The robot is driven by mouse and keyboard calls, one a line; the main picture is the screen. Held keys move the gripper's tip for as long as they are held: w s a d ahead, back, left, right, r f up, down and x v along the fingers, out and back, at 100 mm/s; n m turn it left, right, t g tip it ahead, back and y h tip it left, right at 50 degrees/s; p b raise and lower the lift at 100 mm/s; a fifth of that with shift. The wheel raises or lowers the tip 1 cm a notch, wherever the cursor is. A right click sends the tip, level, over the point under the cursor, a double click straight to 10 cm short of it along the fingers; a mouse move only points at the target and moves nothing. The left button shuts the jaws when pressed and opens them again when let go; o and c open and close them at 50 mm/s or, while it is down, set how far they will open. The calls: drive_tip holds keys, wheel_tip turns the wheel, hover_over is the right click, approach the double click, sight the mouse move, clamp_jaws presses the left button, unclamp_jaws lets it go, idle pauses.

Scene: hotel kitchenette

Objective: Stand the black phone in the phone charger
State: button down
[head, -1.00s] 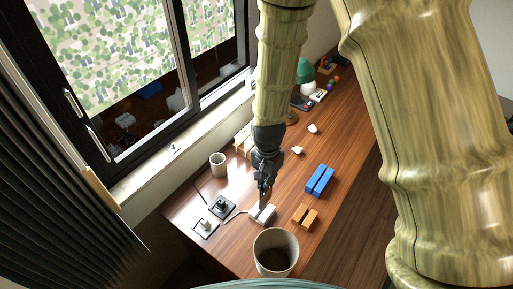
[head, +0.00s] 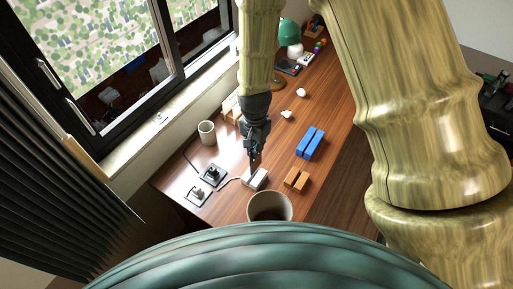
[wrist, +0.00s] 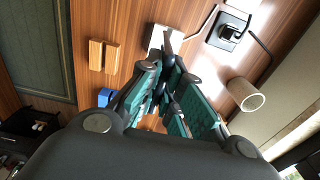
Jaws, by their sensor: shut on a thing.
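The white phone charger (head: 257,180) stands on the wooden desk with a cable running off to its left. It also shows in the wrist view (wrist: 156,35), just beyond my fingertips. My gripper (head: 253,163) points down over the charger and is shut on a thin dark thing, seen nearly edge-on, which I take to be the black phone (wrist: 168,42). Its lower end overlaps the charger in both views. I cannot tell whether it is seated in the charger or just above it. The fingers hide much of the phone.
A large cup (head: 269,208) stands near the front edge. Brown blocks (head: 297,179) and blue blocks (head: 310,143) lie to the charger's right. Small black-based devices (head: 214,175) and a beige cup (head: 207,132) are to its left. White pieces (head: 286,114) lie farther back.

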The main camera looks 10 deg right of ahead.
drive_tip(key=w+f+b, duration=0.1)
drive_tip(key=w+f, duration=0.3)
drive_tip(key=w, duration=0.1)
drive_tip(key=shift+s+f+b, duration=0.15)
drive_tip(key=shift+s+b, duration=0.4)
drive_tip(key=shift+s, duration=0.6)
drive_tip(key=shift+s+f+b, duration=0.15)
drive_tip(key=shift+s+b, duration=0.4)
drive_tip(key=shift+s, duration=0.6)
drive_tip(key=f, duration=0.1)
drive_tip(key=w+f+b, duration=0.1)
drive_tip(key=f, duration=0.1)
drive_tip(key=w+f+b, duration=0.1)
drive_tip(key=f, duration=0.1)
drive_tip(key=shift+w+a+f, duration=0.1)
drive_tip(key=shift+w+f, duration=0.05)
drive_tip(key=shift+f, duration=0.05)
drive_tip(key=c, duration=1.5)
unclamp_jaws()
drive_tip(key=shift+r, duration=0.1)
